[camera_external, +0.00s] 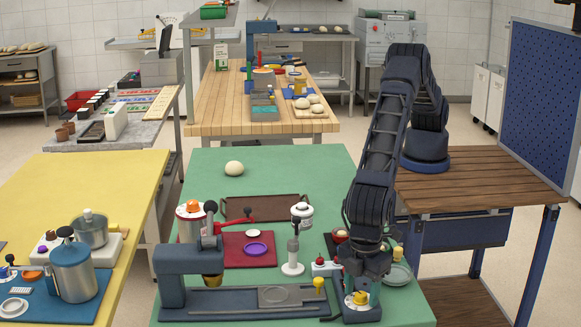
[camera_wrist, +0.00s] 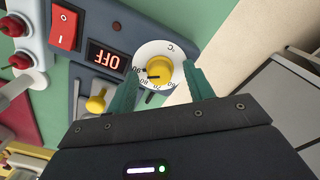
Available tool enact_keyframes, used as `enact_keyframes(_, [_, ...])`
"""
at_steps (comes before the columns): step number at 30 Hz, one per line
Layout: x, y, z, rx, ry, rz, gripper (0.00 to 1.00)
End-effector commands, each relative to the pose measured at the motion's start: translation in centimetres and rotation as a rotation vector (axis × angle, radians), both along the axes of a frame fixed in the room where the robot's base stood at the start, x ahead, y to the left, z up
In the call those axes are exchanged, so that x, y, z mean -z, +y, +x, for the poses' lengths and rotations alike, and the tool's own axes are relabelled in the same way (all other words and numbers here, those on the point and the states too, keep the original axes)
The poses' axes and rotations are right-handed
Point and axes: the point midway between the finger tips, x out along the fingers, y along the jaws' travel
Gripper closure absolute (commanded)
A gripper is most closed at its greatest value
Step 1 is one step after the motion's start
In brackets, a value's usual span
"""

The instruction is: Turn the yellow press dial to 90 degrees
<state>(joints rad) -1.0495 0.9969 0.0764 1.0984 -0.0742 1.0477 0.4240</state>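The yellow press dial (camera_wrist: 159,67) sits on a white round scale plate (camera_wrist: 166,47) on the press's blue-grey panel. A dark mark on the dial points to the left, toward the high numbers near 80 and 90; I cannot read the exact setting. My gripper (camera_wrist: 160,72) has its two teal fingers apart, one on each side of the dial, with a gap visible. In the external view the dial (camera_external: 360,298) shows at the right end of the press (camera_external: 215,299), under my gripper (camera_external: 361,284), which points down.
Beside the dial are an OFF display (camera_wrist: 107,59), a red switch (camera_wrist: 64,28) and a yellow-knobbed lever (camera_wrist: 96,102). The green table's back is mostly clear.

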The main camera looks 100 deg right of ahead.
Motion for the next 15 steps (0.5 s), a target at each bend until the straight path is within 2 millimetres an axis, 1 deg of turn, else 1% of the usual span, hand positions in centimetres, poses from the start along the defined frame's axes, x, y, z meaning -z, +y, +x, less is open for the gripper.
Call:
enact_keyframes(9, [-0.2, 0.0, 0.0, 0.0, 0.0, 0.0, 0.48])
enact_keyframes(11, [-0.6, 0.0, 0.0, 0.0, 0.0, 0.0, 0.48])
enact_keyframes(15, [-2.3, 0.0, 0.0, 0.0, 0.0, 0.001, 0.48])
